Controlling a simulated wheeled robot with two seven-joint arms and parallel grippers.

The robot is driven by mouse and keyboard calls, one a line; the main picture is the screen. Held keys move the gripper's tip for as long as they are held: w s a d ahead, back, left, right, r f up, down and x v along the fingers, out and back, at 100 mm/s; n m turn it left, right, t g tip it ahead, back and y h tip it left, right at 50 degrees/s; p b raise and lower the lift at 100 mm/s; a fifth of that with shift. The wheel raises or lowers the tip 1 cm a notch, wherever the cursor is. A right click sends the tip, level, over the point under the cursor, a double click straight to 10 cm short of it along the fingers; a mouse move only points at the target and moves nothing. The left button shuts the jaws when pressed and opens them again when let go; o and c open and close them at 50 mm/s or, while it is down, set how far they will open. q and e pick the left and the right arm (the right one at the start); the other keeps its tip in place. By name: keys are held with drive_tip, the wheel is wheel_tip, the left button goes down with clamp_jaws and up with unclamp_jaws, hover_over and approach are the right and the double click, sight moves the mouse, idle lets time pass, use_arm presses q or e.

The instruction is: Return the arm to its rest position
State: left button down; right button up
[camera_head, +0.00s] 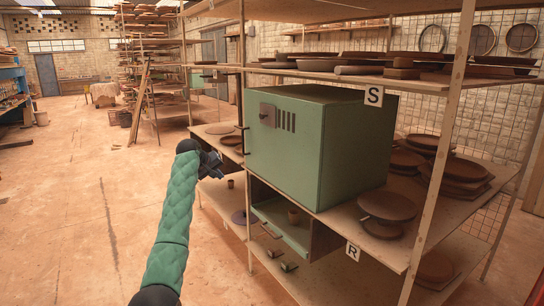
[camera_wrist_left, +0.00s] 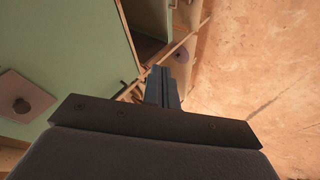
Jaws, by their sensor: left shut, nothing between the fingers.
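My left arm (camera_head: 178,205), in a green padded sleeve, reaches up from the bottom left over the open floor. The right gripper does not show in either view.
A green cabinet (camera_head: 315,150) stands on a wooden shelf beside my left gripper. Brown plates (camera_head: 386,206) sit to the right. The floor (camera_head: 70,200) at left is clear.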

use_arm(q)
drive_tip(key=s+d+f+m+t+y+p, duration=0.1)
drive_tip(key=s+d+f+m+y, duration=0.15)
drive_tip(key=s, duration=1.15)
drive_tip(key=s+d+f+m+t+y, duration=0.15)
drive_tip(key=s+m, duration=0.25)
drive_tip(key=s, duration=1.1)
drive_tip(key=s+d+f+g, duration=0.1)
drive_tip(key=s+f+g, duration=0.1)
drive_tip(key=s+f, duration=0.8)
drive_tip(key=s+d+f+g+p, duration=0.1)
drive_tip(key=s+f+g, duration=0.2)
drive_tip(key=s+f, duration=0.7)
drive_tip(key=s+d+f+g+h, duration=0.1)
drive_tip(key=s+f, duration=0.9)
drive_tip(key=s, duration=2)
drive_tip(key=shift+s+d+f+g+p, duration=0.2)
drive_tip(key=shift+g+p, duration=0.2)
drive_tip(key=shift+g, duration=0.55)
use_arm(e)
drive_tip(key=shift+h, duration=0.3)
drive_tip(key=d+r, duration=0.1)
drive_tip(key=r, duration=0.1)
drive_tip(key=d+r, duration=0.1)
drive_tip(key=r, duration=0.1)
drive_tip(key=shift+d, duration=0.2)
